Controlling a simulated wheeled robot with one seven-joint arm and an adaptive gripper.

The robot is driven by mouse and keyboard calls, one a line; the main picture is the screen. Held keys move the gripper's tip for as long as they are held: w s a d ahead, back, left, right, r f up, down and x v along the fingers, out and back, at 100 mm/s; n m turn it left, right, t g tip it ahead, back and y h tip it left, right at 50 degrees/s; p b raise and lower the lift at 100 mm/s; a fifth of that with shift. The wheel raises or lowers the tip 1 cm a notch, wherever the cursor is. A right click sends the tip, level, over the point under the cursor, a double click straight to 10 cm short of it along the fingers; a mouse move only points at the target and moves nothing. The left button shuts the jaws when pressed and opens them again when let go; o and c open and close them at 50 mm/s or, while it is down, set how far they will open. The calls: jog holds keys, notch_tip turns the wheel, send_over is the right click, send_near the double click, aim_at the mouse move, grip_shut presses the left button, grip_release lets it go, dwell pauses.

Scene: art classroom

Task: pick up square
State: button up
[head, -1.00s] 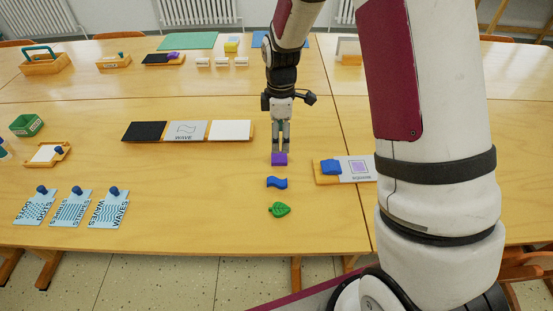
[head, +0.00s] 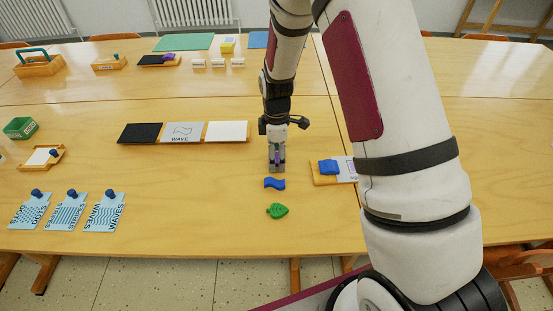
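The purple square (head: 277,158) is mostly hidden by my gripper (head: 277,169). Only a narrow purple strip shows between the fingers. My gripper points down at the table, with its fingers on either side of the square. The view is too small to tell whether the fingers press on it or whether it is off the table. A board (head: 324,180) to the right carries a blue block (head: 328,167) and a card with a square outline (head: 345,169), partly hidden by my arm.
A blue wave-shaped piece (head: 275,183) lies just in front of my gripper, with a green leaf piece (head: 277,211) nearer. A board with black, WAVE (head: 184,133) and white panels lies to the left. Blue pattern cards (head: 72,211) are at the front left. Table between is clear.

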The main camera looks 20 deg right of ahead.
jog(key=c, duration=0.6)
jog(key=shift+c, duration=0.2)
jog(key=shift+r, duration=0.15)
